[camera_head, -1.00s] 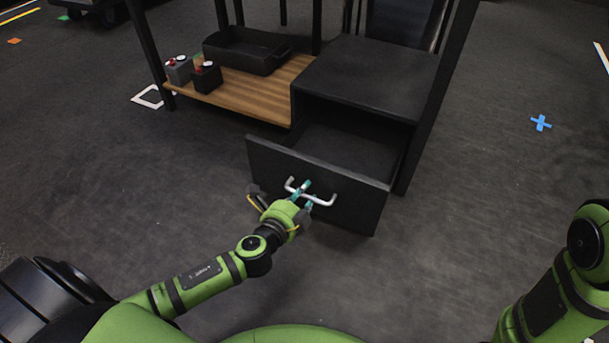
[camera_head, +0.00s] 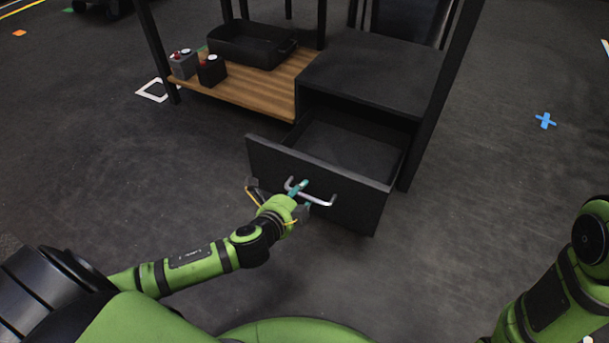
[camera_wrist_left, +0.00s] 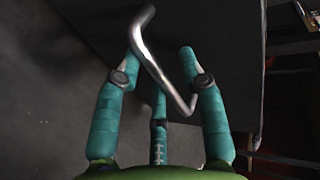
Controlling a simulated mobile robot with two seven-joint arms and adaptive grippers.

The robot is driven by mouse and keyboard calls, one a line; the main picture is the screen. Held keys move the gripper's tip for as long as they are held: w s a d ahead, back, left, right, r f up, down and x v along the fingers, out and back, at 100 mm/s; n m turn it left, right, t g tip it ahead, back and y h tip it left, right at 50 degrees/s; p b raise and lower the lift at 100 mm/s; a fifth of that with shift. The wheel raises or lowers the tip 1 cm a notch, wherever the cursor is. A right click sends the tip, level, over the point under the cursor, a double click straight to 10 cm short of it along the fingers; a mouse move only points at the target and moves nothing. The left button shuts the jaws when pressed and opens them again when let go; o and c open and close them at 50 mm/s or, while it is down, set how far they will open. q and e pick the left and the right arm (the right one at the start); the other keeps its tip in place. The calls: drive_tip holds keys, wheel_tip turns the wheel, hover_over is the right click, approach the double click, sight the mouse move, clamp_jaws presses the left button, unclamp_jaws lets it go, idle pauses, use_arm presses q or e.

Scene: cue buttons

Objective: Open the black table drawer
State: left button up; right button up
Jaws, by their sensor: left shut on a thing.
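The black table drawer (camera_head: 350,187) is pulled well out of its cabinet (camera_head: 372,72) in the head view, and its empty-looking inside shows. A silver bar handle (camera_head: 319,199) is on its front; it also shows in the left wrist view (camera_wrist_left: 158,62). My left gripper (camera_head: 297,191) is at the handle, shut on it. In the left wrist view, the teal fingers of my left gripper (camera_wrist_left: 160,75) stand on both sides of the bar. My right arm shows at the right edge of the head view, but its gripper is out of view.
A wooden shelf (camera_head: 235,91) left of the cabinet holds a black tray (camera_head: 250,48) and two small boxes with buttons, one grey (camera_head: 183,65) and one black (camera_head: 212,71). Dark table legs stand around it. The floor in front and to the right is clear, with a blue cross mark (camera_head: 545,120).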

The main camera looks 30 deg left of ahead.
use_arm(q)
drive_tip(key=p+v, duration=0.2)
drive_tip(key=v, duration=0.5)
drive_tip(key=shift+s, duration=0.25)
idle(0.3)
drive_tip(key=shift+f, duration=0.1)
drive_tip(key=shift+p, duration=0.4)
